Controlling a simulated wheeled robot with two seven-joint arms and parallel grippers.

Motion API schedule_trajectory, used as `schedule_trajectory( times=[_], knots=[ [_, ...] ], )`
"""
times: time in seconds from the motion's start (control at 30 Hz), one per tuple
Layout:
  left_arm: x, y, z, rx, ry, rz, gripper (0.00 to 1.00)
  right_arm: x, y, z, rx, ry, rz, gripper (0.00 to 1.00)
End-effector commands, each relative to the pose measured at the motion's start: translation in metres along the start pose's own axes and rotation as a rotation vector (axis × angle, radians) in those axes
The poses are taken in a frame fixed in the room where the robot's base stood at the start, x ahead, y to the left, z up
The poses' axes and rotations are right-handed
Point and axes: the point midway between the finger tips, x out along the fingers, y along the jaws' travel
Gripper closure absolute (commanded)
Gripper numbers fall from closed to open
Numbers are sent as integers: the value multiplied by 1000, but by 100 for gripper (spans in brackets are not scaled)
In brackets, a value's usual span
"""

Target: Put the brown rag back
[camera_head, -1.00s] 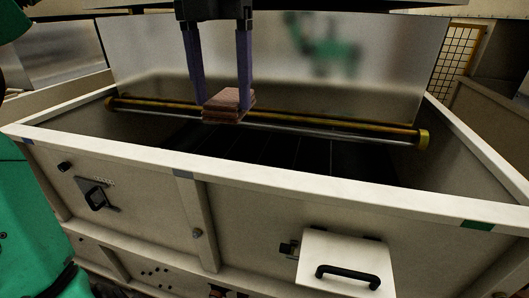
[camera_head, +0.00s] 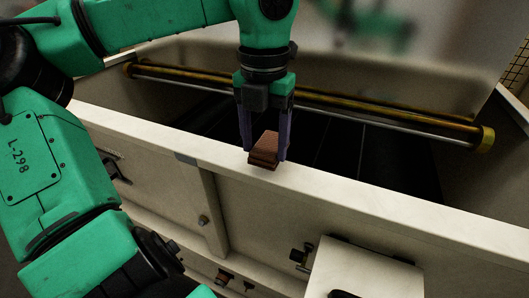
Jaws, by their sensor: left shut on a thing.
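The brown rag (camera_head: 264,149) is a small folded block between the fingers of my left gripper (camera_head: 266,152). The gripper is shut on it and points down, with the arm coming in from the left. In the picture the rag overlaps the front rim of the hopper (camera_head: 330,191); whether it touches the rim I cannot tell. My right gripper is not in view.
A brass-ended roller bar (camera_head: 400,118) runs across the hopper opening, with a dark slatted inside below it. A shiny back panel (camera_head: 390,60) rises behind. On the front wall are a latch (camera_head: 300,257) and a pale box (camera_head: 365,270).

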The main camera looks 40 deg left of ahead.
Motion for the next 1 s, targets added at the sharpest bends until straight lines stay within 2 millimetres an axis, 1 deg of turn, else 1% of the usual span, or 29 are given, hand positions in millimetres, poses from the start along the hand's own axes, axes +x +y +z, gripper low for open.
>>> schedule_trajectory(
  times=[0.03, 0.07, 0.1, 0.17, 0.47, 0.5, 0.57, 0.87, 0.9, 0.97, 1.0],
  knots=[
    [9, 0, -1, 2, 4, -1, 95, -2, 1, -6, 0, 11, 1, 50],
    [14, 0, 0, 1, 4, -1, 95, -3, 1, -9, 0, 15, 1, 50],
    [21, 0, -1, 1, 3, 0, 95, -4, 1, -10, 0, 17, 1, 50],
    [28, 0, 0, 1, 2, -1, 95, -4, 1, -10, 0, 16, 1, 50],
    [34, 0, 0, 0, 0, 1, 95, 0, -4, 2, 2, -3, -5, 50],
    [33, 0, 0, 0, 0, 1, 25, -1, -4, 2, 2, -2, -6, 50],
    [32, 0, 0, 0, 0, 1, 3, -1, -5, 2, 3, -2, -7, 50],
    [31, 0, 0, -1, 0, 1, 3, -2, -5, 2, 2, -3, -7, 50],
    [28, 0, 0, -1, 0, 1, 3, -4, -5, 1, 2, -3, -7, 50],
    [25, 1, 1, -3, -1, 1, 3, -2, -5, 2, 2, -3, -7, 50],
    [19, 1, 1, -4, -2, 1, 3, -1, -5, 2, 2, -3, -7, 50]
  ],
)
